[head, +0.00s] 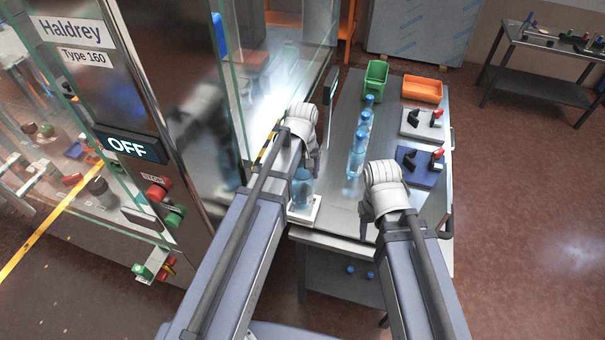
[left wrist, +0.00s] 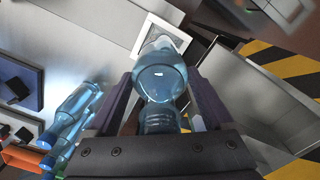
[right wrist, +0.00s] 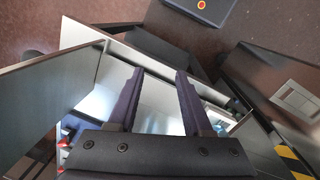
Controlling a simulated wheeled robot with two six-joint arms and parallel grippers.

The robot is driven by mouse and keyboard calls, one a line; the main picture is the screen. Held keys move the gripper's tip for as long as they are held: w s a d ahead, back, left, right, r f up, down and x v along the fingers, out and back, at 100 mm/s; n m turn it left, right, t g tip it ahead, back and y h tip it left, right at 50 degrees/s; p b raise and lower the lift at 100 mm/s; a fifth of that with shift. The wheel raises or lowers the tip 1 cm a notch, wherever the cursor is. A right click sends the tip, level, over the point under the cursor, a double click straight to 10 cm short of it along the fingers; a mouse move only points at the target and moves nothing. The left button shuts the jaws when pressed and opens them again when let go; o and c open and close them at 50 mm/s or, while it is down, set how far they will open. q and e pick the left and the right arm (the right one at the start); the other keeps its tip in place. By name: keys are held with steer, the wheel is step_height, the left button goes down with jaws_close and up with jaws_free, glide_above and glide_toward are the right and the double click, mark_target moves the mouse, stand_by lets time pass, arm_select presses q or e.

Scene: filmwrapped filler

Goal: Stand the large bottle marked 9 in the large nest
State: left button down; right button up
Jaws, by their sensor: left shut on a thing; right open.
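My left gripper (head: 305,165) is shut on a clear blue bottle (head: 302,190) by its upper part. The left wrist view shows the bottle (left wrist: 160,80) between the two fingers; I cannot read a number on it. The bottle is roughly upright over a white square nest (head: 310,222) at the table's left front corner. The nest's white rim (left wrist: 148,35) also shows beyond the bottle's base in the left wrist view. I cannot tell whether the base touches the nest. My right gripper (head: 367,224) is open and empty above the table's front part, and its fingers (right wrist: 160,75) show apart.
Several blue bottles stand in a row on the table, the nearest one (head: 356,158) right of my left gripper. Behind are a green bin (head: 376,74), an orange bin (head: 422,90), and white (head: 422,124) and blue (head: 420,167) fixtures. A glass-walled machine (head: 150,120) stands close on the left.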

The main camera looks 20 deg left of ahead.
mark_target(302, 165)
arm_select(q)
steer(key=shift+f+b, duration=1.7)
steer(key=shift+f, duration=0.05)
jaws_free()
step_height(302, 165, up, 8)
steer(key=p, duration=0.8)
steer(key=shift+f, duration=0.1)
steer(key=s+d+f+m+y+b, duration=0.1)
steer(key=s+d+f+m+b, duration=0.9)
steer(key=s+f+b, duration=0.2)
steer(key=shift+s+d+f+b, duration=0.25)
steer(key=shift+s+b, duration=0.15)
steer(key=shift+s, duration=0.75)
